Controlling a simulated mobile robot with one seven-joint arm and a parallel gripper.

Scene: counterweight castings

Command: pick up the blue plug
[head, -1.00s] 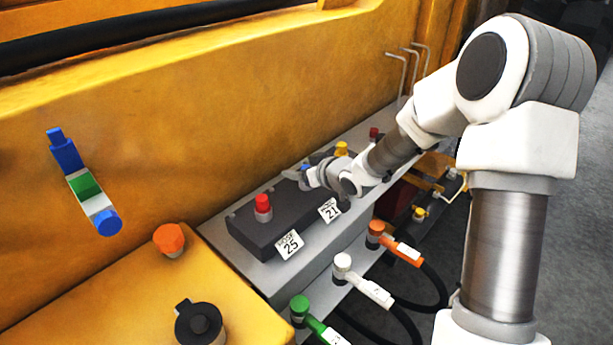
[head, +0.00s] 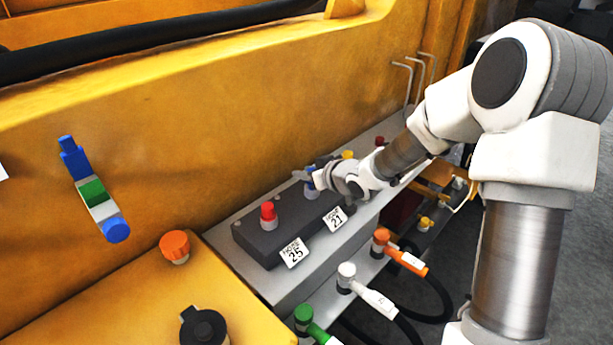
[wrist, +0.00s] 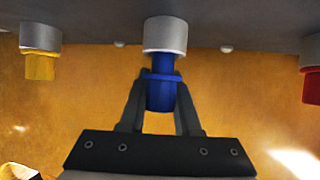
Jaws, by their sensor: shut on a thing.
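The blue plug (head: 309,188) stands on the dark block (head: 290,225), partly hidden by my gripper (head: 310,178) in the head view. In the wrist view the blue plug (wrist: 161,85) sits in a grey collar (wrist: 165,35). The two fingers of my gripper (wrist: 160,85) are shut on it, one on each side. The plug lines up with the collar, and I see no clear gap between them.
A red plug (head: 268,211) and a yellow plug (head: 348,154) stand on either side along the block. Number tags hang on its front. Orange (head: 411,263), white (head: 368,292) and green hose connectors line the lower ledge. A yellow wall (head: 200,150) rises behind.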

